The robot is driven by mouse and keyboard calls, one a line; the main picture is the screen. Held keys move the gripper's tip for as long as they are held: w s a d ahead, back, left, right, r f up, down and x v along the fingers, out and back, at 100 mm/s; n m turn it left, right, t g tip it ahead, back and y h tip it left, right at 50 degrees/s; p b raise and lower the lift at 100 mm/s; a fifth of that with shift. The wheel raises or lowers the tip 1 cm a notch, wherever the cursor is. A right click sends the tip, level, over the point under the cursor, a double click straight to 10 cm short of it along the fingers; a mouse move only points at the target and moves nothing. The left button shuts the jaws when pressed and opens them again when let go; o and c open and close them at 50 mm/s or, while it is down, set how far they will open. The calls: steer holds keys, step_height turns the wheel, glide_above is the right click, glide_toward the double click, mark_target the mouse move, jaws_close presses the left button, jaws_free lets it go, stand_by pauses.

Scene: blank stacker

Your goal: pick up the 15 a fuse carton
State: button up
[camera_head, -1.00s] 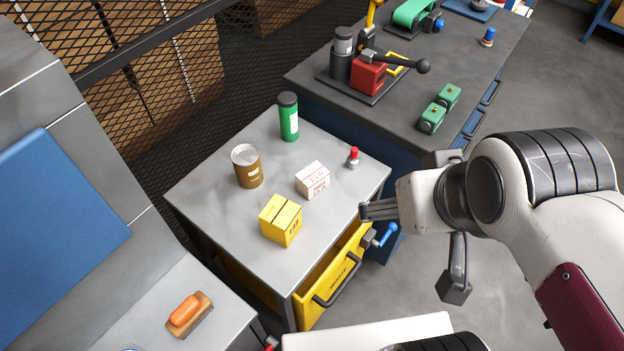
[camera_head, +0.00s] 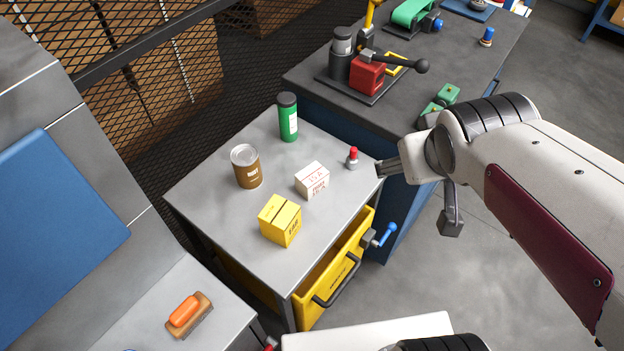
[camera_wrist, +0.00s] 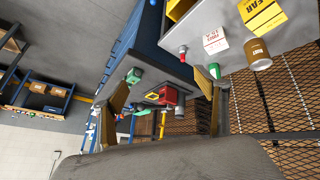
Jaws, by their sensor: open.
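The white carton with red print (camera_head: 313,181) stands on the grey table top, in the middle between a brown can and a red-topped item. Its print is too small to read fully, but it appears to be the fuse carton. It also shows near the top of the wrist view (camera_wrist: 215,41). My gripper (camera_head: 418,197) is open and empty, off the right edge of that table, to the right of the carton and apart from it. In the wrist view both fingers (camera_wrist: 162,90) are spread, with the carton above and right of the gap between them.
On the same table stand a yellow box (camera_head: 280,221), the brown can (camera_head: 248,172), a green canister (camera_head: 289,122) and the red-topped item (camera_head: 352,159) near the right edge. A yellow drawer (camera_head: 328,283) projects below. A dark bench (camera_head: 460,62) with a press stands behind.

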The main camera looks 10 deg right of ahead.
mark_target(320, 179)
steer(key=w+d+f+n+t+y, duration=0.15)
steer(key=w+f+n, duration=0.35)
steer(key=w+f, duration=0.65)
steer(key=a+f+n+y, duration=0.1)
steer(key=a+f+y, duration=0.1)
steer(key=a+f, duration=0.1)
steer(key=w+a+f+n+y, duration=0.1)
steer(key=a+f+y, duration=0.2)
steer(key=a, duration=0.1)
steer(key=w+a+f+n+y, duration=0.1)
steer(key=a+f+y, duration=0.2)
steer(key=shift+a+f+t, duration=0.15)
steer(key=shift+f+t, duration=0.2)
steer(key=shift+f, duration=0.05)
steer(key=shift+s+a+y, duration=0.5)
steer(key=shift+a+y, duration=0.15)
steer(key=shift+f, duration=0.1)
steer(key=shift+x, duration=1.3)
steer(key=shift+a, duration=0.1)
steer(key=shift+x, duration=2.5)
